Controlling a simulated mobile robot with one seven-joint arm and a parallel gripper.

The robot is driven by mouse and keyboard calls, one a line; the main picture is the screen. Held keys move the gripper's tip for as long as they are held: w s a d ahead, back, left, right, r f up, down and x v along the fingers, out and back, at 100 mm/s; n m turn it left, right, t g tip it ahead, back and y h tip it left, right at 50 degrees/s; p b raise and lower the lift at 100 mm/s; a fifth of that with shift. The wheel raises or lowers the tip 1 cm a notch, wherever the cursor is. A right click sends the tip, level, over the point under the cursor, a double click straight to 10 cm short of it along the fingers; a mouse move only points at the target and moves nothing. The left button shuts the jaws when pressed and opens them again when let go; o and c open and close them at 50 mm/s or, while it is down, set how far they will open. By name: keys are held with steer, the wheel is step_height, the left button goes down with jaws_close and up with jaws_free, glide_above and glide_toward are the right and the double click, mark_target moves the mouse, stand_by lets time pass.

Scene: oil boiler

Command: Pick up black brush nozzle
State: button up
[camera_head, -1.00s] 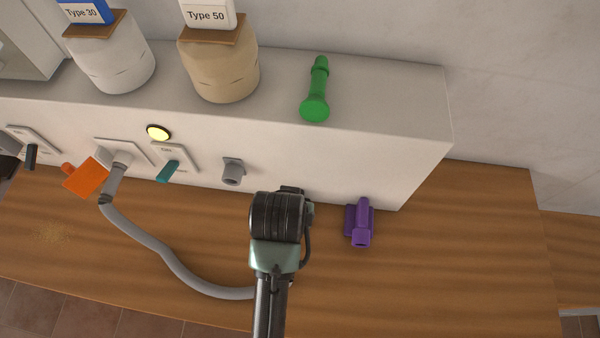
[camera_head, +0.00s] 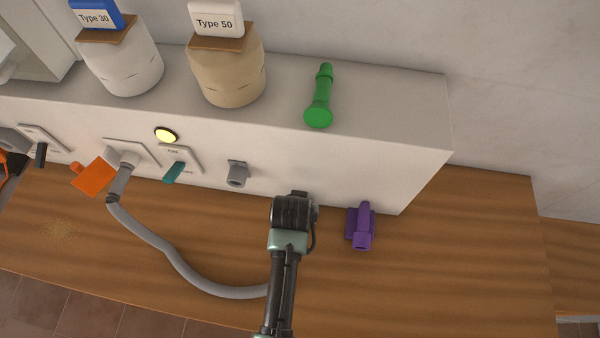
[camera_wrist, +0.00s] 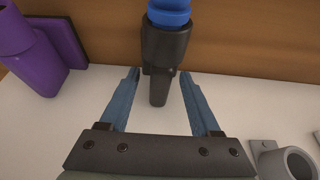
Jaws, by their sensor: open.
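The black brush nozzle (camera_wrist: 164,50) shows in the wrist view at top centre, a black body with a blue ribbed part (camera_wrist: 169,12) above it. Its narrow lower end points down between the fingers of my gripper (camera_wrist: 160,74). The blue-grey fingers are open, one on each side, with white gaps showing beside the narrow end. I cannot tell the depth between fingers and nozzle. In the head view my arm's dark wrist (camera_head: 292,214) is in front of the white box, and the fingers and nozzle are hidden behind it.
A purple fitting (camera_head: 362,227) is close on the right, and a grey socket (camera_head: 237,174) on the left. A grey hose (camera_head: 165,250) runs behind my arm. A green piece (camera_head: 320,96) and jars stand on the white box (camera_head: 400,110). The wooden surface (camera_head: 450,265) at right is clear.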

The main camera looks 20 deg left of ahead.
steer(key=shift+f, duration=0.1)
jaws_close()
steer(key=shift+r, duration=0.2)
stand_by(0.6)
steer(key=shift+s+r+b, duration=0.1)
steer(key=shift+r+b, duration=0.05)
steer(key=shift+b, duration=0.25)
step_height(320, 180, up, 6)
steer(key=shift+b, duration=0.5)
steer(key=shift+s+r, duration=0.2)
steer(key=s+d+b, duration=0.2)
steer(key=s, duration=0.7)
steer(key=s+d+b, duration=0.1)
steer(key=s+d, duration=0.2)
steer(key=s, duration=0.6)
steer(key=shift+s+d+b, duration=0.25)
steer(key=shift+s+b, duration=0.05)
steer(key=shift+b, duration=0.1)
